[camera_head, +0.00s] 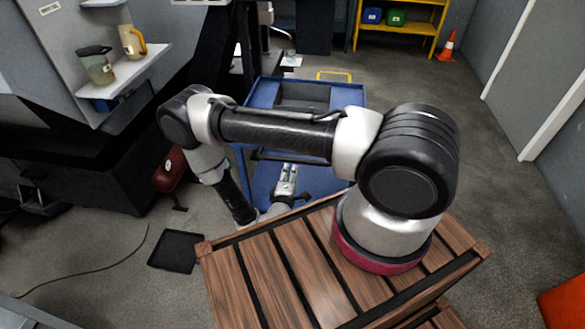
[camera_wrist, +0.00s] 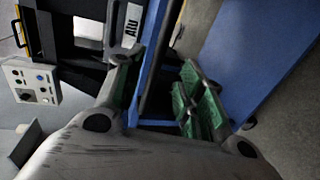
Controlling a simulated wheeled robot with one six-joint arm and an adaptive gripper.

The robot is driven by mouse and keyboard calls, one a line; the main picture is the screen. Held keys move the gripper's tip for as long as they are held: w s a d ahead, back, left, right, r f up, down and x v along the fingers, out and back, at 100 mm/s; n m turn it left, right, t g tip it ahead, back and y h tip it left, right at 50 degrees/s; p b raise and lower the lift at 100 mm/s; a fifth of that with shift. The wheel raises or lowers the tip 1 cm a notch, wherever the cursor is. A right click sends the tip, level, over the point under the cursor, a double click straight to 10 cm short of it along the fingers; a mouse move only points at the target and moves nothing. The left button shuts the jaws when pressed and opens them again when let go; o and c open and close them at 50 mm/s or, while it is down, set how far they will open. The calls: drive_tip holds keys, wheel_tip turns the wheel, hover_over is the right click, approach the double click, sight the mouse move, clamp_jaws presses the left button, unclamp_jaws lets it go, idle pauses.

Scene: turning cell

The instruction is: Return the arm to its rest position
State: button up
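My arm rises from a wooden slatted stand in the head view and reaches left, then bends down. My gripper (camera_head: 287,180) is low, in front of the blue cart (camera_head: 241,165), and its fingertips are too small to read there. In the wrist view, my gripper (camera_wrist: 158,78) shows two fingers with green pads standing apart. I see nothing held between them. A blue edge and a plate marked "ALU" (camera_wrist: 131,25) show behind the fingers.
The wooden stand (camera_head: 285,265) fills the lower middle. A dark machine with a shelf (camera_head: 150,62) holding jugs stands left. A red cylinder (camera_head: 168,170) and black mat (camera_head: 177,251) are below it. A yellow rack (camera_head: 405,27) and traffic cone (camera_head: 447,45) stand behind.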

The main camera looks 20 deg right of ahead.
drive_tip(key=shift+v, duration=0.95)
